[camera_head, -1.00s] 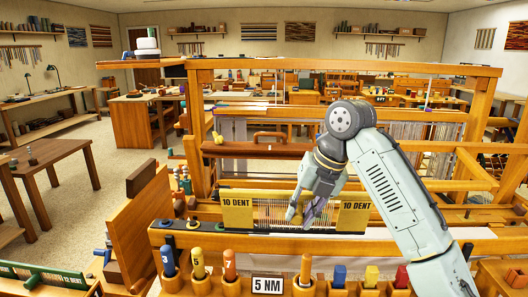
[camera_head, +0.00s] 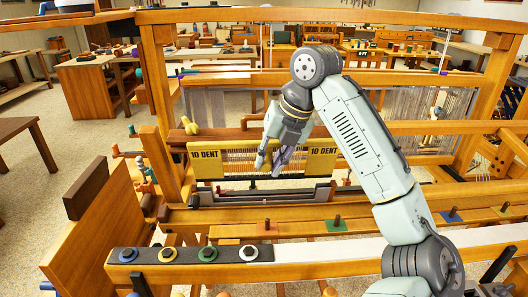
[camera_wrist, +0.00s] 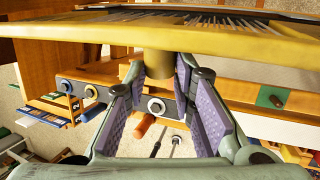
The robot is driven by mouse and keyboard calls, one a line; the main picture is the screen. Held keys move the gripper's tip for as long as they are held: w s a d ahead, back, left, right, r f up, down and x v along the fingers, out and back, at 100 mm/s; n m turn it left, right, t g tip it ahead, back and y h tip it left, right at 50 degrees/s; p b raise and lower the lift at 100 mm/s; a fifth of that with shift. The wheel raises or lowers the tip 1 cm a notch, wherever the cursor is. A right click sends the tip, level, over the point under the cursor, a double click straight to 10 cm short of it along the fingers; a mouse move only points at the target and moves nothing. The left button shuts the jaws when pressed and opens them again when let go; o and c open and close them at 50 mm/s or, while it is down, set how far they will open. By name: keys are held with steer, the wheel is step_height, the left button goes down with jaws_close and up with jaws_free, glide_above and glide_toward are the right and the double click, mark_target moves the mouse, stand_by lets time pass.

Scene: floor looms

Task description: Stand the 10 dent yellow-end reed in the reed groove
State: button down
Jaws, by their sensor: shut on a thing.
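The 10 dent reed (camera_head: 205,164) has yellow ends lettered "10 DENT" and a row of fine wires between them. It stands upright and level, facing me. My gripper (camera_head: 269,166) is in front of its middle. In the wrist view, my gripper's purple-padded fingers (camera_wrist: 161,82) close around a tan stub (camera_wrist: 159,66) beneath the reed's yellow edge (camera_wrist: 100,48). A grey channelled bar (camera_head: 262,197), seemingly the reed groove, lies just below the reed in the head view. I cannot tell whether the reed's lower edge touches it.
The wooden loom frame (camera_head: 300,16) surrounds the reed, with hanging heddles (camera_head: 420,112) behind it. A front beam (camera_head: 320,269) carries coloured washers (camera_head: 167,255). A wooden panel (camera_head: 85,235) stands at left. Yellow pieces (camera_head: 189,127) lie on a beam behind the reed.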

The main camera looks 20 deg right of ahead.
steer(key=shift+s+r, duration=0.15)
steer(key=shift+w+f+b, duration=0.15)
steer(key=shift+f+b, duration=0.1)
steer(key=shift+f, duration=0.4)
steer(key=shift+w+f+b, duration=0.15)
steer(key=shift+f+b, duration=0.05)
steer(key=shift+f, duration=0.4)
steer(key=shift+f, duration=0.1)
stand_by(0.5)
steer(key=shift+w+d+f+b, duration=0.1)
steer(key=shift+w+f+b, duration=0.2)
steer(key=shift+f, duration=0.4)
steer(key=shift+w+d+f+b, duration=0.1)
steer(key=shift+f+b, duration=0.25)
steer(key=shift+f, duration=0.4)
steer(key=shift+w+f+b, duration=0.15)
steer(key=shift+f+b, duration=0.35)
steer(key=shift+f, duration=0.6)
stand_by(0.4)
